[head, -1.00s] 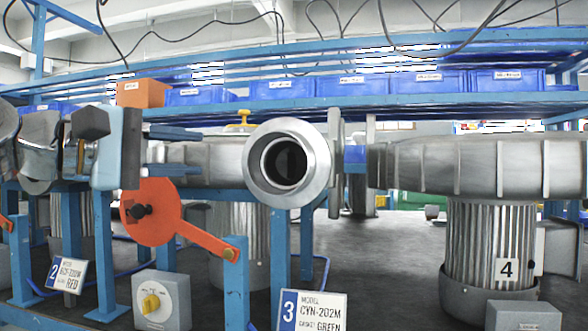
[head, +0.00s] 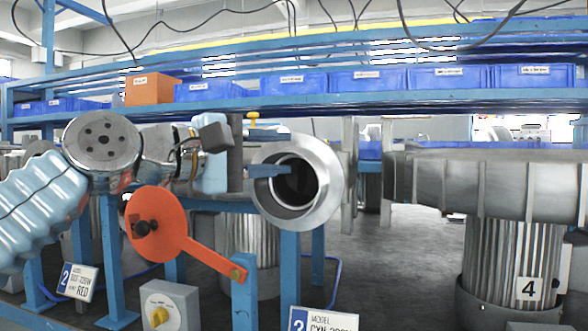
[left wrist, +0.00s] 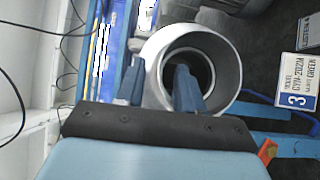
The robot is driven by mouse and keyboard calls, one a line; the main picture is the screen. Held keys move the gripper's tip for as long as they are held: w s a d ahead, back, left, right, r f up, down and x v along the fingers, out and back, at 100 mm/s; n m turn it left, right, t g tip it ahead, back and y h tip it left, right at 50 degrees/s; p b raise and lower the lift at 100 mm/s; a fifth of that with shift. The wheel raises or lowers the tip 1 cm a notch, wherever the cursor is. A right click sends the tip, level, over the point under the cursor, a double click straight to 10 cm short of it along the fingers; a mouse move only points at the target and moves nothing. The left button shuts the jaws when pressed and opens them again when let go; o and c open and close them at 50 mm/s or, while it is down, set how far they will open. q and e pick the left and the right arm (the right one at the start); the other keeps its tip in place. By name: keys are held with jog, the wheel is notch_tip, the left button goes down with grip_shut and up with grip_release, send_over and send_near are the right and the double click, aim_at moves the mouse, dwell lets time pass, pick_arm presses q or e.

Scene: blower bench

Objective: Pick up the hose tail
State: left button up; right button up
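A round silver open-ended pipe piece (head: 325,180), which looks like the hose tail, faces me in the middle of the head view. In the left wrist view, its pale rim (left wrist: 225,55) and dark opening lie ahead of my fingers. My left gripper (head: 262,170) is at its left side, with one blue finger overlapping the opening. In the left wrist view, my left gripper (left wrist: 160,68) has its fingers apart: one in front of the opening, the other by the left rim. I cannot tell whether they touch it. My right gripper is not in view.
An orange disc with a lever (head: 157,228) stands below my left gripper, above a grey switch box (head: 172,300). A large grey blower pipe (head: 480,183) is at the right. A blue shelf with bins (head: 295,84) runs behind. Sign plates (head: 77,282) stand in front.

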pick_arm(q)
jog(key=shift+x, duration=1.05)
jog(key=shift+c, duration=0.3)
grip_shut()
jog(key=shift+r, duration=0.1)
